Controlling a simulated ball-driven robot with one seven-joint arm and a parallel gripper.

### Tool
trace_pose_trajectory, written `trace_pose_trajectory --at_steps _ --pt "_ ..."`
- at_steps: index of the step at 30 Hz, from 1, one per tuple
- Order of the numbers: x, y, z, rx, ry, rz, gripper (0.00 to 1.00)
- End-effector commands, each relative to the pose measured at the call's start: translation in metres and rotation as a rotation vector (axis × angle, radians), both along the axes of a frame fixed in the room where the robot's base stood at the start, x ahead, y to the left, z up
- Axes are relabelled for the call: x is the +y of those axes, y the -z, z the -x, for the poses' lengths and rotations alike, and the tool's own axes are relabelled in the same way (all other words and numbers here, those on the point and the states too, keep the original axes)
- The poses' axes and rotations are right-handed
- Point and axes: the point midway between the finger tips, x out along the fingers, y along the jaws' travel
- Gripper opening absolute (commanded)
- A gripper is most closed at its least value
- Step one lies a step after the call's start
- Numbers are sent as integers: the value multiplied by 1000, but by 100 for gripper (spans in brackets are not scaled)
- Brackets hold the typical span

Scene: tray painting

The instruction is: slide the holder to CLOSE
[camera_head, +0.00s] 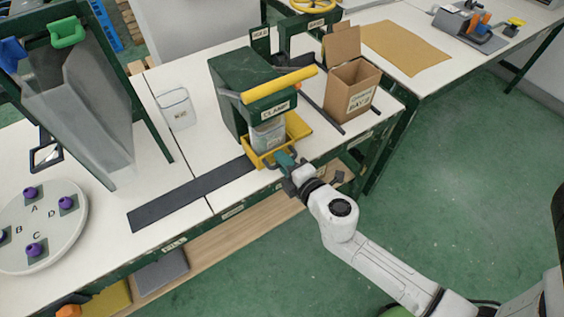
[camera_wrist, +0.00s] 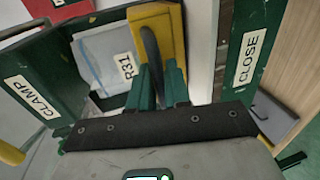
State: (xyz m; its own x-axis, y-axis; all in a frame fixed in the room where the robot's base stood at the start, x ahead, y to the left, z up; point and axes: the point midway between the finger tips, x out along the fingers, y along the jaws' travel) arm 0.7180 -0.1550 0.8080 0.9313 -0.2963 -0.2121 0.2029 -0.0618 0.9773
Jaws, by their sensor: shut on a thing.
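The yellow holder (camera_head: 256,156) sits under the green clamp machine (camera_head: 238,72) at the front of the bench, with a clear container (camera_head: 268,133) in it. In the wrist view the yellow frame (camera_wrist: 165,22) borders a pale container marked R31 (camera_wrist: 108,58). A dark curved handle (camera_wrist: 149,44) stands at the holder's side. My gripper (camera_head: 284,161) is at the holder's front side; in the wrist view its teal fingers (camera_wrist: 160,80) are shut on this handle, whose lower end they hide. The CLOSE label (camera_wrist: 249,56) is on the dark green bench edge, right of the fingers.
A dark strip (camera_head: 190,195) runs along the bench left of the holder, with nothing on it. A cardboard box (camera_head: 349,92) stands to the right.

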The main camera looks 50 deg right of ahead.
Motion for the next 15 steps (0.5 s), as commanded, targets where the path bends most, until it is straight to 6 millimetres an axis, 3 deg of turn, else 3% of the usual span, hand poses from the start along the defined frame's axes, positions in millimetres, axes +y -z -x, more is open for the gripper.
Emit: trace_pose_trajectory --at_steps 1,2,5,15 --pt "-5 1 3 4 12 3 0" --pt "-6 1 3 4 13 3 19" --pt "-5 1 2 4 12 3 29" --pt "-2 1 5 3 9 2 30"
